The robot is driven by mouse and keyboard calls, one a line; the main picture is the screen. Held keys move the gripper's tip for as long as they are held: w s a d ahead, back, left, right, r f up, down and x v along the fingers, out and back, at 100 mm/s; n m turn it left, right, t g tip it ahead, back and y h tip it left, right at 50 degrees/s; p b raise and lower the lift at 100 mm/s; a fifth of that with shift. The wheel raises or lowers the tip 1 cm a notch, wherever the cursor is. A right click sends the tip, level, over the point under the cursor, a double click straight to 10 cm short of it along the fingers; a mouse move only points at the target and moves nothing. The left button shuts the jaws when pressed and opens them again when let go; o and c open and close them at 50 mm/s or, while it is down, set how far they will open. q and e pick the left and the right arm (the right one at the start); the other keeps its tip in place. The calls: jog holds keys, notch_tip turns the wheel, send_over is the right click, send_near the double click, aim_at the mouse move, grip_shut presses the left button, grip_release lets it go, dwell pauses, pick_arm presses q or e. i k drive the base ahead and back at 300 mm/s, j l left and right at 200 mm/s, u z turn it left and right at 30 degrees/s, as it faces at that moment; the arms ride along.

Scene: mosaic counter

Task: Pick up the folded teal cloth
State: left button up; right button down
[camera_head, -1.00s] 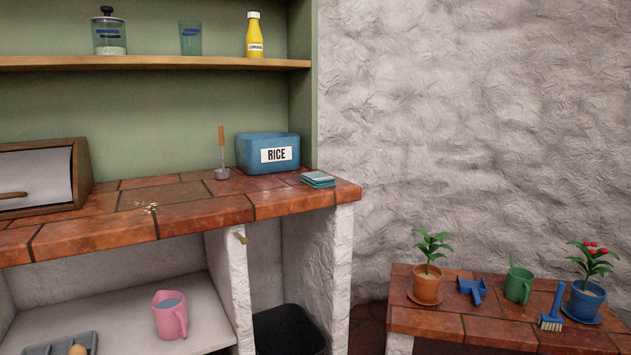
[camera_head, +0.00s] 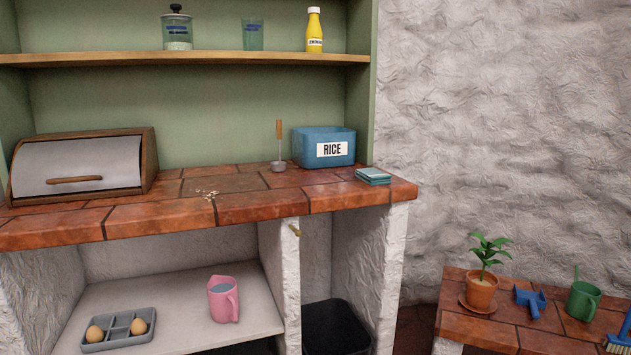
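The folded teal cloth (camera_head: 373,176) lies flat on the tiled counter (camera_head: 250,207), near its right end. It is a small stack of folded layers in teal and paler blue. It sits just to the right of and in front of the blue rice box (camera_head: 324,147), apart from it. Neither of my grippers shows in the head view, so I cannot see how they stand.
A ladle with a wooden handle (camera_head: 279,143) stands left of the box. Crumbs (camera_head: 207,194) lie mid-counter, and a bread box (camera_head: 84,167) stands at the left. A low bench (camera_head: 486,332) with a potted plant (camera_head: 483,272) is at right. The counter around the cloth is clear.

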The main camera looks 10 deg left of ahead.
aim_at(373, 176)
jog(key=i+j+u, duration=0.25)
jog(key=i, duration=0.2)
jog(key=i+u, duration=0.25)
jog(key=i, duration=0.2)
